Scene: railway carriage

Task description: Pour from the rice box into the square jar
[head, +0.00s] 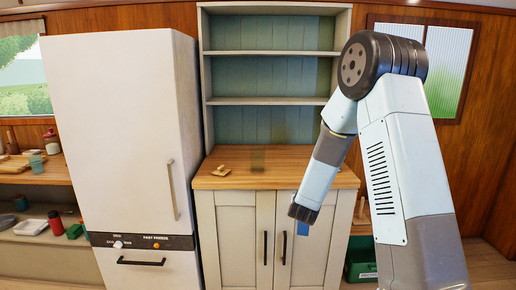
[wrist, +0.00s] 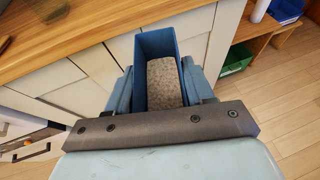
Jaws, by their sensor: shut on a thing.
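My gripper (head: 304,213) hangs in front of the cabinet, below the counter's front edge. In the wrist view its fingers (wrist: 158,90) are shut on the sides of an open blue box (wrist: 152,44), which I take to be the rice box. Grey, speckled contents (wrist: 164,80) show inside it. In the head view only a small blue part of the box (head: 302,229) shows under the gripper. A faint, see-through squarish thing (head: 257,159), likely the square jar, stands on the counter toward the back. My gripper is in front of it, lower and to the right, apart from it.
The wooden counter (head: 232,180) is mostly clear, with a small wooden piece (head: 222,170) at its left. Shelves (head: 268,98) rise behind it. A tall white fridge (head: 125,130) stands to the left. A green crate (head: 360,263) sits low on the right.

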